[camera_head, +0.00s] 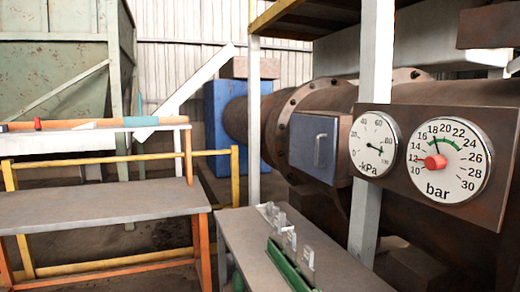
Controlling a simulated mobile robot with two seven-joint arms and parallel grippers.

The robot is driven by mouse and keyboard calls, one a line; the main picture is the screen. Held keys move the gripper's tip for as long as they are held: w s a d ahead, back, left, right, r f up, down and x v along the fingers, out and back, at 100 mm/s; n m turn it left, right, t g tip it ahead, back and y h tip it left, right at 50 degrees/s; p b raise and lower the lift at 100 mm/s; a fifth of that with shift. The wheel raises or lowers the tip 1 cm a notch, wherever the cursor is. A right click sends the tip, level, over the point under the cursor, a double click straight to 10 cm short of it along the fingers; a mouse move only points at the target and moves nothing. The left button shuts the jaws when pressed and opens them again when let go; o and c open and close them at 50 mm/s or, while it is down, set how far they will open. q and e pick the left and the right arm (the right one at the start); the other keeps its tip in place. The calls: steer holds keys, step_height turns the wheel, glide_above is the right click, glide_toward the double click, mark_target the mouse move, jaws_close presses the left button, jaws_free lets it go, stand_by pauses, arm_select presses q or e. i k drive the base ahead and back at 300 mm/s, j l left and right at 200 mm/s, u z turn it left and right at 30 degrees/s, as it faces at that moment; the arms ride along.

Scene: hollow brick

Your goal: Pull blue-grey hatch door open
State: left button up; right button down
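The blue-grey hatch door (304,144) is set on the side of the large rusty pipe, right of the middle of the head view. It appears shut, lying flush against its frame. A light grey upright bar handle (319,150) stands out from its right half. Neither of my grippers shows in the head view, and nothing touches the door or the handle.
A white post (370,90) and a panel with two dials (440,160) stand right of the door. A bench (320,240) with a green rail and metal parts lies below it. A wooden table (110,209) and yellow railing are at left.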

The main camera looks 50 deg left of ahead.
mark_target(313, 139)
steer(key=u, duration=1.35)
steer(key=z, duration=0.25)
steer(key=i+j+z, duration=0.1)
steer(key=z, duration=0.3)
steer(key=j+z, duration=0.6)
steer(key=z, duration=0.15)
steer(key=j+z, duration=0.2)
steer(key=j, duration=0.35)
steer(key=k+j+z, duration=0.15)
steer(key=j, duration=0.35)
steer(key=i, duration=0.05)
